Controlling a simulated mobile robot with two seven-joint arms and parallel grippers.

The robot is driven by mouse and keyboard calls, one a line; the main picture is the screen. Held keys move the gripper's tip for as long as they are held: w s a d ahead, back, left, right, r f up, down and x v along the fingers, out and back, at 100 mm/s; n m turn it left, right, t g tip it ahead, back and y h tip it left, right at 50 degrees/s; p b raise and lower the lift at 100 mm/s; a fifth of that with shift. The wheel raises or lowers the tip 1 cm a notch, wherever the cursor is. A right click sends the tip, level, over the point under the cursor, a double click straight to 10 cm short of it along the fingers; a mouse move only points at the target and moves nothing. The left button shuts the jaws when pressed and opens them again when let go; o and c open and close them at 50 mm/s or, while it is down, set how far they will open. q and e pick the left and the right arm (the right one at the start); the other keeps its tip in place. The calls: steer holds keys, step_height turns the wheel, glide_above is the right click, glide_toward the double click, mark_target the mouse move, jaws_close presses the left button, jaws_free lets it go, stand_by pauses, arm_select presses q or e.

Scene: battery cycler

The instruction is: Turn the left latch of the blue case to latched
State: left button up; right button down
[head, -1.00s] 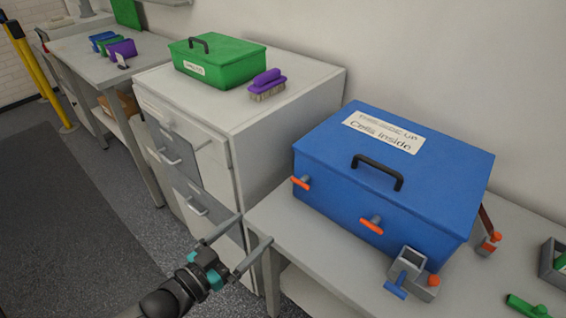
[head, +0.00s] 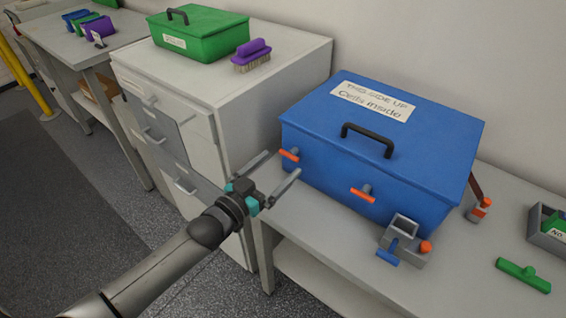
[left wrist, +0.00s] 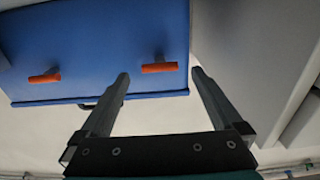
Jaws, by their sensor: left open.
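The blue case (head: 380,140) stands on a grey bench, lid down, with a black handle on top. Its left latch (head: 290,155) and right latch (head: 363,194) have orange bars on the front face, both lying roughly level along it. My left gripper (head: 284,163) is open and empty in front of the left latch. In the left wrist view the picture is inverted; the left latch (left wrist: 160,68) shows between the open fingertips, apart from both, and the right latch (left wrist: 44,77) is off to the left. My right gripper is out of view.
A grey drawer cabinet (head: 220,150) stands close left of the bench, bearing a green case (head: 200,40) and a purple brush (head: 252,55). A grey fixture with blue and orange parts (head: 403,240) sits before the case's right end. A green piece (head: 523,275) lies farther right.

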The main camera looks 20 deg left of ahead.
mark_target(292, 153)
arm_select(q)
steer(key=shift+x, duration=1.45)
steer(key=shift+c, duration=0.4)
steer(key=shift+c, duration=0.8)
steer(key=c, duration=1)
steer(key=shift+o, duration=0.2)
